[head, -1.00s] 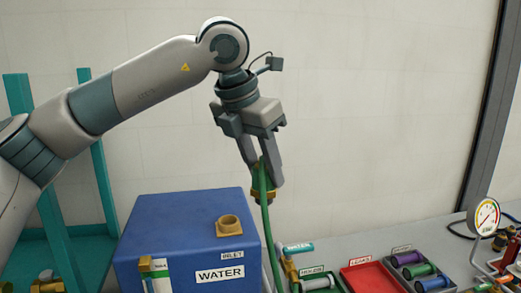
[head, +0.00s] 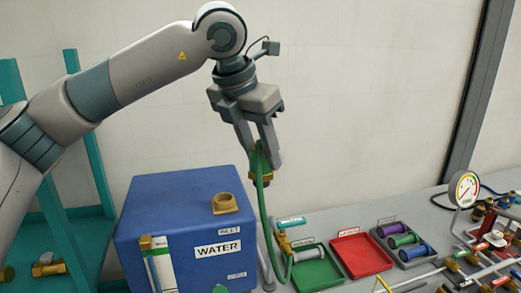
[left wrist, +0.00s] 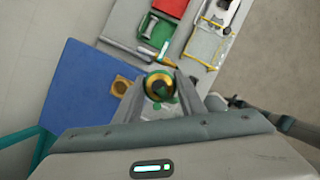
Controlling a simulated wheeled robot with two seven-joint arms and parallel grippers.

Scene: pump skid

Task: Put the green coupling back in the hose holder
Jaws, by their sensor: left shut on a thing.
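My left gripper (head: 263,155) is shut on the green coupling (head: 260,178), which has a brass collar at its lower end. It holds the coupling upright in the air, just right of the blue water tank's top in the head view. A green hose (head: 261,215) hangs from it down to a brass valve (head: 284,244). In the left wrist view the coupling (left wrist: 160,84) shows between the fingers. A thin grey post (head: 268,262) stands beside the tank; I cannot tell whether it is the hose holder. My right gripper is not in view.
The blue tank (head: 180,194) has a brass inlet (head: 226,203) on top. A pressure gauge (head: 464,190) stands at right. The air right of the gripper is clear.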

